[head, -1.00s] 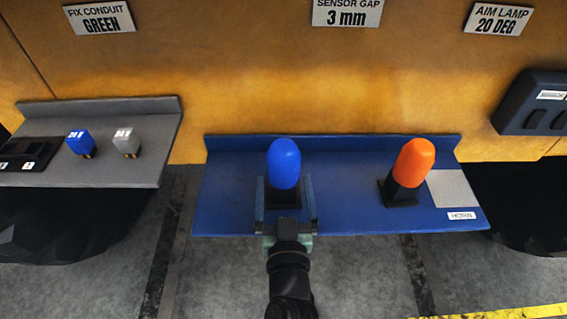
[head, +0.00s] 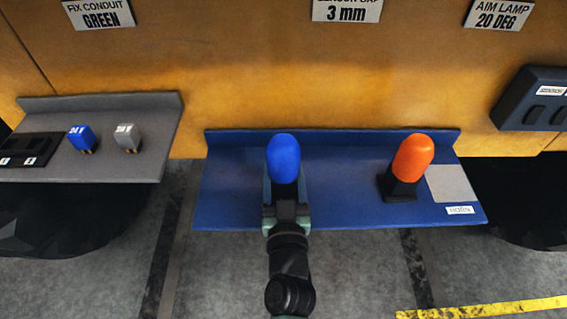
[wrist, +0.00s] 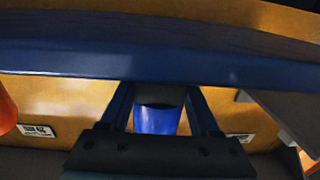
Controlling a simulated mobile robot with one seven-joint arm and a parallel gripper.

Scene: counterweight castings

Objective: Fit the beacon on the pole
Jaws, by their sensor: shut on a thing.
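The blue beacon (head: 283,158), a rounded capsule with a dark lower part, stands upright on the blue shelf (head: 345,212). My gripper (head: 285,188) is shut on its lower part from the front, one finger on each side. In the wrist view the gripper (wrist: 159,97) shows the blue beacon (wrist: 157,119) between its fingers. An orange beacon (head: 412,157) stands on a black base (head: 400,187) to the right on the same shelf; its edge shows in the wrist view (wrist: 6,110). I see no pole.
A grey shelf (head: 120,168) at left holds a blue plug (head: 82,138), a white plug (head: 127,136) and a black block (head: 30,150). A dark switch box (head: 540,100) is on the yellow wall at right. The blue shelf is clear between the beacons.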

